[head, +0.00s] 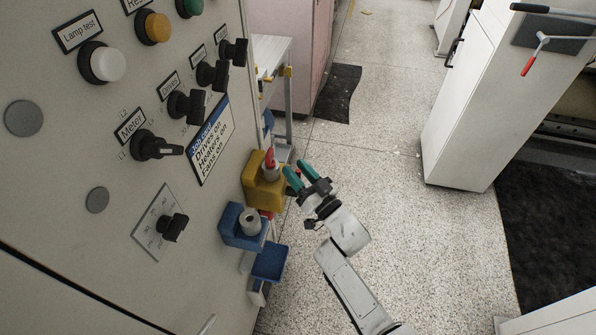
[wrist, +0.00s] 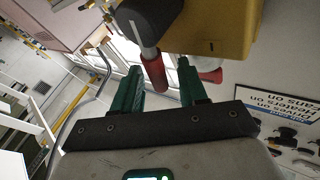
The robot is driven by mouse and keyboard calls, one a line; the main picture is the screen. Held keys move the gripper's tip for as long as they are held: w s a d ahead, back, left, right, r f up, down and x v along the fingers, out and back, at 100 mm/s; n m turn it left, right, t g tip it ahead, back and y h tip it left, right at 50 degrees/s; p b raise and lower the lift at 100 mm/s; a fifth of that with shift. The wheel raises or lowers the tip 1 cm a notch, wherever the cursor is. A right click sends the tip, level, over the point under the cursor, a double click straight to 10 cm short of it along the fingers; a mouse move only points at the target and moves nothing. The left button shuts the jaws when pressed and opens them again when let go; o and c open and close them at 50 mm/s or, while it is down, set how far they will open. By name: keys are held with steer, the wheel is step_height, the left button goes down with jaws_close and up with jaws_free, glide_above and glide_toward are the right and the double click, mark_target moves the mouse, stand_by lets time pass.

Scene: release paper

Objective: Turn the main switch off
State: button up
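A yellow box (head: 263,190) stands out from the cabinet's right edge. It carries a grey lever with a red grip (head: 270,158), which looks like the main switch. In the wrist view the yellow box (wrist: 225,25) bears an "I" mark, and the red grip (wrist: 153,74) hangs from the grey lever. My gripper (head: 298,169) is open and empty, just right of the box. In the wrist view the red grip appears between the two green fingers (wrist: 161,64); the head view shows a small gap beside it. Contact is not visible.
The cabinet face (head: 60,200) carries several black knobs, lamps and a job card (head: 210,140). Blue boxes (head: 240,228) sit below the yellow one. A small table (head: 275,55) stands behind. The speckled floor to the right is clear up to a white cabinet (head: 470,110).

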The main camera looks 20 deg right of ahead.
steer(key=v, duration=1)
steer(key=shift+s, duration=0.4)
steer(key=shift+d, duration=0.1)
